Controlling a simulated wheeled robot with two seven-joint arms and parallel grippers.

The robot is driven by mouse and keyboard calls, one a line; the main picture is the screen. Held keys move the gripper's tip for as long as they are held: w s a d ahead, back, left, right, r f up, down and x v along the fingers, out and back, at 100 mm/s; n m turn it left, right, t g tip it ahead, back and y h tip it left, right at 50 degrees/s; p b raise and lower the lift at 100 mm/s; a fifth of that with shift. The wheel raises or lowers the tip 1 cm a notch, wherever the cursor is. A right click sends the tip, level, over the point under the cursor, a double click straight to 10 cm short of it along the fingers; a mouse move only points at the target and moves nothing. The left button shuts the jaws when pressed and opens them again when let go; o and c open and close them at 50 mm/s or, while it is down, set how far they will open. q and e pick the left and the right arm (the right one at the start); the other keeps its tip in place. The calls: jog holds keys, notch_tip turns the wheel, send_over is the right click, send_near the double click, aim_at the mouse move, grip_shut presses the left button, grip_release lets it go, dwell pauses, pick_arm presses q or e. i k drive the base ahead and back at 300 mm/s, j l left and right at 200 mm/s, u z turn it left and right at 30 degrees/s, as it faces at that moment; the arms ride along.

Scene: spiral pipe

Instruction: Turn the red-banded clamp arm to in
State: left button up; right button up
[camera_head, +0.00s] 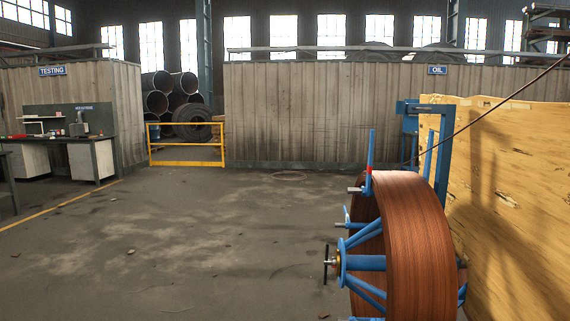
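The red-banded clamp arm (371,150) is a blue bar with a red band near its lower end. It stands upright at the top left edge of the large reddish-brown coil (421,240) and sticks up above the coil's rim. The coil sits on a blue spoked reel (364,263) at the right. Another, smaller blue clamp arm (346,215) shows lower on the reel's left side. Neither of my grippers shows in the head view.
A dark handwheel (326,265) projects left from the reel's hub. A tan, wood-like panel (515,200) stands right of the reel, with a blue frame (443,150) by it. Open concrete floor (200,240) lies to the left. A yellow barrier (186,145) stands farther back.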

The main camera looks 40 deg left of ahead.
aim_at(369, 166)
jog(key=u, duration=0.85)
